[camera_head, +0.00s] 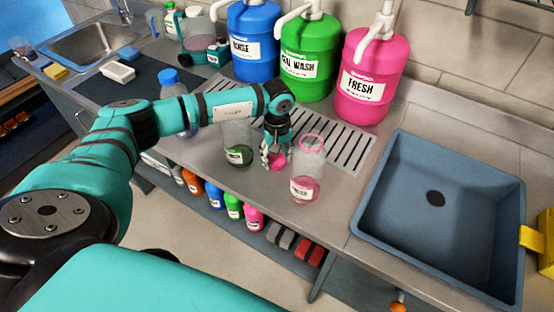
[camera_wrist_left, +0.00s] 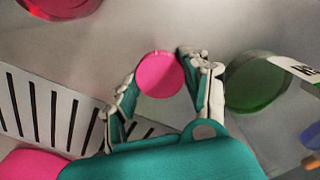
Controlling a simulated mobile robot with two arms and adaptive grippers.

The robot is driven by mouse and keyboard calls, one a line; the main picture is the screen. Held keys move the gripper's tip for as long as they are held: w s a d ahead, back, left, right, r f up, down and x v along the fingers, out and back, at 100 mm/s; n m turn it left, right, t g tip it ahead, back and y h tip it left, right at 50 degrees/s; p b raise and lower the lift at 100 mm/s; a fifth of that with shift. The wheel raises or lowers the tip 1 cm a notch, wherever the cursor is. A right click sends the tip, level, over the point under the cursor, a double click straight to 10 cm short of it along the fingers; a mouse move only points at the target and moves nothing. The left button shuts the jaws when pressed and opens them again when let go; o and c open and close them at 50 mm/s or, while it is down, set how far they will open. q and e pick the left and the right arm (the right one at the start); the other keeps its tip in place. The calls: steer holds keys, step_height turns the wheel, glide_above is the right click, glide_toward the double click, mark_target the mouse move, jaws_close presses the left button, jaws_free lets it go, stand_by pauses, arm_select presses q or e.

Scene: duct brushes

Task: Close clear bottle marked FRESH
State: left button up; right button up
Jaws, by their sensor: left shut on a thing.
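The clear bottle with pink liquid (camera_head: 305,184) stands upright on the counter, with a label too small to read surely and a pink ring at its open top. Part of it shows at the top left of the left wrist view (camera_wrist_left: 60,6). My left gripper (camera_head: 275,160) is just left of this bottle, pointing down and apart from it. It is shut on a round pink cap (camera_wrist_left: 160,75), which sits between the fingertips. Whether the cap touches the counter cannot be told. My right gripper is not in view.
A clear bottle with green liquid (camera_head: 238,147) stands close left of my left gripper. Behind are blue (camera_head: 255,60), green (camera_head: 308,75) and pink FRESH (camera_head: 372,90) pump jugs and a slotted drain (camera_head: 345,150). A blue-grey basin (camera_head: 470,240) lies right.

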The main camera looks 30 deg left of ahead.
mark_target(277, 159)
arm_select(q)
steer(key=shift+r, duration=0.15)
steer(key=shift+r, duration=0.3)
step_height(277, 159, up, 9)
steer(key=b, duration=0.2)
steer(key=shift+b, duration=0.35)
steer(key=shift+r, duration=0.1)
